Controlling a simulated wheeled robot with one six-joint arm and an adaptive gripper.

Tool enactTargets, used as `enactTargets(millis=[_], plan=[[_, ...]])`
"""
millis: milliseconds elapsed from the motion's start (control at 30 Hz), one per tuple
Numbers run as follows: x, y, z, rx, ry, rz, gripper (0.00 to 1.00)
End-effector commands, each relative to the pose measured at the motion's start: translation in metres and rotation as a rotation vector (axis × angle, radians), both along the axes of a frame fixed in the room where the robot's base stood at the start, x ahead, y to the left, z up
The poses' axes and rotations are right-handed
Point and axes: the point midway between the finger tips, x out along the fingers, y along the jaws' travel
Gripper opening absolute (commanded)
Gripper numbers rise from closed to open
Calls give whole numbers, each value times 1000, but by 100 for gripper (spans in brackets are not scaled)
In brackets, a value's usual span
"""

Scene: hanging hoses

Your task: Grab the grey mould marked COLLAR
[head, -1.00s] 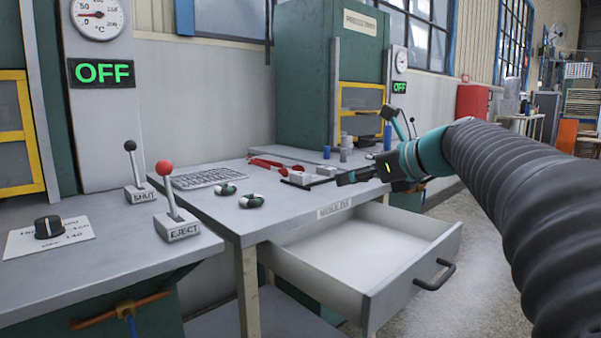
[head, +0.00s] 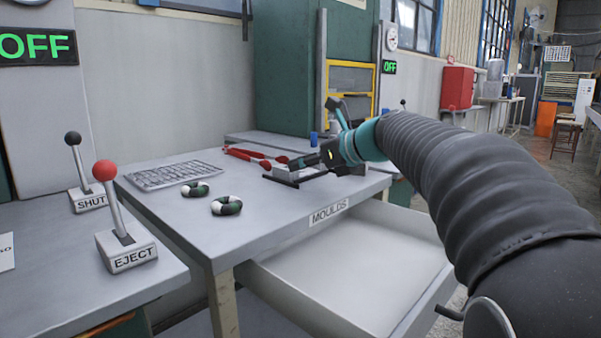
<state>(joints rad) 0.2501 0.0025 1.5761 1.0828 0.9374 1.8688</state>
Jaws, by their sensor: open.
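No marking COLLAR is readable. Small light-grey blocks (head: 312,171) sit on the table by a dark tray edge (head: 281,181), partly hidden by my gripper; I cannot tell whether one is the COLLAR mould. My gripper (head: 300,161) is open, with its dark fingers pointing left, low over these blocks. Whether it touches one cannot be told. An open drawer (head: 362,262) labelled MOULDS hangs under the table's front edge, its visible floor bare.
SHUT (head: 92,186) and EJECT (head: 122,225) levers stand at left. A green press (head: 300,70) is behind. The table's front middle is clear.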

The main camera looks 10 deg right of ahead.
Motion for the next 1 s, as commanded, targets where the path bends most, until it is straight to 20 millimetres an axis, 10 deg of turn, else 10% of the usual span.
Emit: enactTargets(millis=[833,1000], plan=[[45,32,-23,0,0,-2,50],[45,32,-23,0,0,-3,10]])
